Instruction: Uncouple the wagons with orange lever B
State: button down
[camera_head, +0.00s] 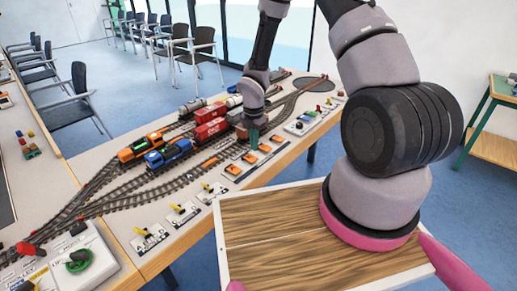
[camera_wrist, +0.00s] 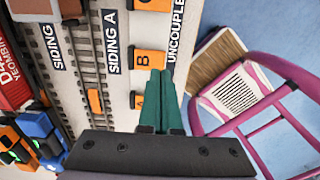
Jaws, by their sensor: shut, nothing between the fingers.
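Orange lever B (camera_wrist: 150,62) is the orange piece marked B on a white strip beside the track in the wrist view. In the head view it seems to be the middle orange piece (camera_head: 250,158) of a row of three. My gripper (camera_wrist: 161,74) has green fingers pressed together, empty, with tips beside and partly over the lower right edge of B. Contact cannot be told. In the head view my gripper (camera_head: 254,140) hangs low over the row. Red wagons (camera_head: 211,130) stand on the tracks behind; part of one shows in the wrist view (camera_wrist: 10,82).
Orange piece A (camera_wrist: 138,100) is below B, partly hidden by my fingers. Another orange piece (camera_wrist: 153,4) is above B. Orange pieces (camera_wrist: 95,101) lie between the rails. A blue locomotive (camera_head: 168,154) and yellow levers (camera_head: 181,209) are to the left.

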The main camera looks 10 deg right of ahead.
notch_tip(320, 180, up, 10)
jog(key=shift+r, duration=0.2)
dwell(0.4)
notch_tip(320, 180, up, 13)
jog(key=m+t, duration=0.2)
jog(key=m, duration=0.5)
send_over(254, 159)
jog(key=s+d, duration=0.1)
jog(key=d, duration=0.4)
jog(key=s+d+r+m+t, duration=0.1)
jog(key=s+r+m, duration=0.15)
jog(key=r, duration=0.25)
jog(key=s+d+r+m, duration=0.1)
jog(key=s+r+m, duration=0.1)
jog(key=r+m, duration=0.25)
jog(key=s+d+r+m+t+y, duration=0.1)
jog(key=s+r+m+t, duration=0.3)
jog(key=s+r+m, duration=1)
jog(key=shift+s+d+m+y, duration=0.3)
jog(key=shift+s+m+y, duration=0.3)
jog(key=shift+s, duration=0.55)
